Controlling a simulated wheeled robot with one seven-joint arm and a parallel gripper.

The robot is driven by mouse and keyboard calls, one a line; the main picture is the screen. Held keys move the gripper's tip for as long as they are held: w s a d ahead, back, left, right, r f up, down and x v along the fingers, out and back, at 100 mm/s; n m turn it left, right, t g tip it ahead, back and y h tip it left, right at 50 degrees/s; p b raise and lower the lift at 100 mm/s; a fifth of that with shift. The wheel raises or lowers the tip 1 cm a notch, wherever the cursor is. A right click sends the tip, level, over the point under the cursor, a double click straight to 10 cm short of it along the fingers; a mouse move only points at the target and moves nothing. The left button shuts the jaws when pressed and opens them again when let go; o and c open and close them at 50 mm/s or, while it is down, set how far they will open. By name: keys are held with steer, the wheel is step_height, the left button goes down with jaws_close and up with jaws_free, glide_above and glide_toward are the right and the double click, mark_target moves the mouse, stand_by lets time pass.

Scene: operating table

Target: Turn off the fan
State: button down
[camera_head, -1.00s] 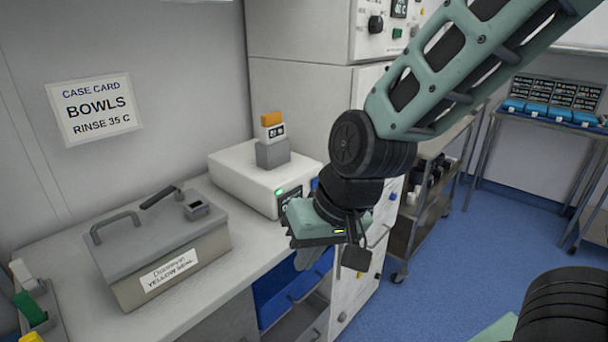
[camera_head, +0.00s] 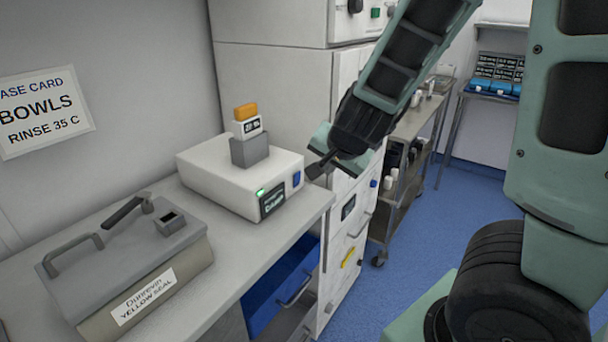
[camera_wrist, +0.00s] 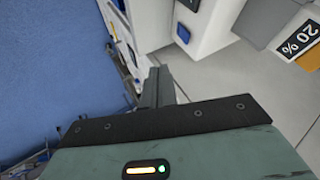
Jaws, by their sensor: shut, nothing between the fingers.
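No thing in view is plainly recognisable as a fan. A white box unit (camera_head: 215,170) stands on the counter, with a small green light, a dark display (camera_head: 272,200) and a blue switch (camera_head: 296,179) on its front. The display text is too small to read surely. My gripper (camera_head: 314,172) is shut and empty, its tips just right of the blue switch. I cannot tell whether they touch anything. In the wrist view my shut fingers (camera_wrist: 156,88) point towards a white body with a blue part (camera_wrist: 183,33) on it.
A grey block with an orange-topped label piece (camera_head: 247,120) sits on the white unit. A grey lidded bin (camera_head: 120,250) stands at the left on the counter (camera_head: 215,265). A white cabinet (camera_head: 270,75) stands behind, with a steel trolley (camera_head: 410,150) to the right.

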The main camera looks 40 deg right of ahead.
mark_target(300, 178)
steer(key=b+x, duration=0.2)
steer(key=x, duration=0.7)
steer(key=shift+w+f, duration=0.1)
steer(key=shift+f, duration=0.3)
steer(key=w, duration=0.1)
steer(key=w+p, duration=0.1)
steer(key=w+a, duration=0.1)
steer(key=shift+r, duration=0.35)
steer(key=shift+w+a, duration=0.15)
steer(key=shift+w, duration=0.35)
steer(key=shift+w+a+p, duration=0.1)
steer(key=shift+w+p, duration=0.2)
steer(key=shift+p, duration=0.1)
steer(key=shift+r, duration=0.15)
